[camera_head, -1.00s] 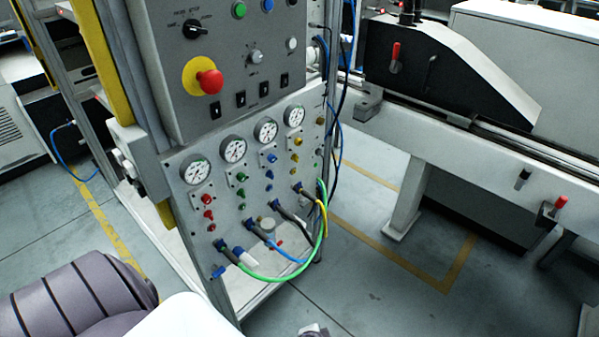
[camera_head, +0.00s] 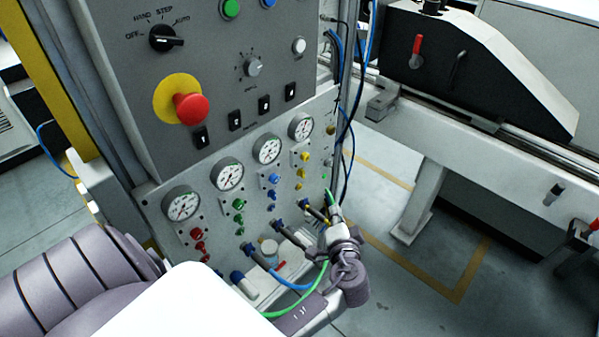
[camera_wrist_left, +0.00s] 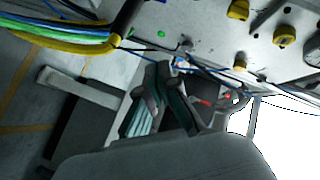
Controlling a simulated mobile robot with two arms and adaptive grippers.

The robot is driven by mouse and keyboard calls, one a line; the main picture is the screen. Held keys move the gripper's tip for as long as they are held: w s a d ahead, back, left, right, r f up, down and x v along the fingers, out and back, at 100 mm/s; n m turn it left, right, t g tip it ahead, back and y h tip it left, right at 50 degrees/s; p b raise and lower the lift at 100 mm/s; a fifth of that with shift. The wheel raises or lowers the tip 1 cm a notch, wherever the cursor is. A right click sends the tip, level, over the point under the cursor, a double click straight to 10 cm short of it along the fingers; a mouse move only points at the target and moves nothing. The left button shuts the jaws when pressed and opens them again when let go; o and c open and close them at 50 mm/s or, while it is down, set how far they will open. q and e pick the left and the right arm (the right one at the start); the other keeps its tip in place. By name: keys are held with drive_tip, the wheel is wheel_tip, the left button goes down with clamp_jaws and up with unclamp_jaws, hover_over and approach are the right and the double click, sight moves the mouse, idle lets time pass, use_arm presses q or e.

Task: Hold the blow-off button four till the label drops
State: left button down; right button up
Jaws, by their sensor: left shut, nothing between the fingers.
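The panel (camera_head: 115,60) carries four gauges, each above a column of coloured fittings: red, green, blue and yellow. The fourth, rightmost gauge (camera_head: 301,126) stands above yellow fittings (camera_head: 303,172). In the left wrist view yellow knobs (camera_wrist_left: 284,36) show at upper right. I cannot tell which fitting is blow-off button four, and I see no label. My left gripper (camera_head: 336,216) is shut and empty, at the lower right of the panel, below the yellow column and close to the hoses. Its fingers also show in the left wrist view (camera_wrist_left: 166,68); no contact is clear. My right gripper is out of view.
Green and blue hoses (camera_head: 292,284) loop below the gauges around my left gripper. A red emergency stop (camera_head: 191,108) and several black switches (camera_head: 235,120) sit higher up. A machine rail (camera_head: 460,140) stands at right, with open floor between.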

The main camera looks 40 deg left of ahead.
sight(299, 187)
use_arm(q)
drive_tip(key=a, duration=0.3)
drive_tip(key=a+p, duration=0.1)
drive_tip(key=a, duration=0.3)
drive_tip(key=shift+w+r+p, duration=0.15)
drive_tip(key=shift+r+p, duration=0.05)
drive_tip(key=shift+p, duration=0.1)
drive_tip(key=shift+a, duration=0.8)
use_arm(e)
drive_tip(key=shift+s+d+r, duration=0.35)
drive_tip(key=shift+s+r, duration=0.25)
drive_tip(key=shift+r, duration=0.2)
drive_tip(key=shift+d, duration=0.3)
use_arm(q)
drive_tip(key=shift+w+a, duration=0.1)
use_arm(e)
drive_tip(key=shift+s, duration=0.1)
use_arm(q)
drive_tip(key=shift+a, duration=0.35)
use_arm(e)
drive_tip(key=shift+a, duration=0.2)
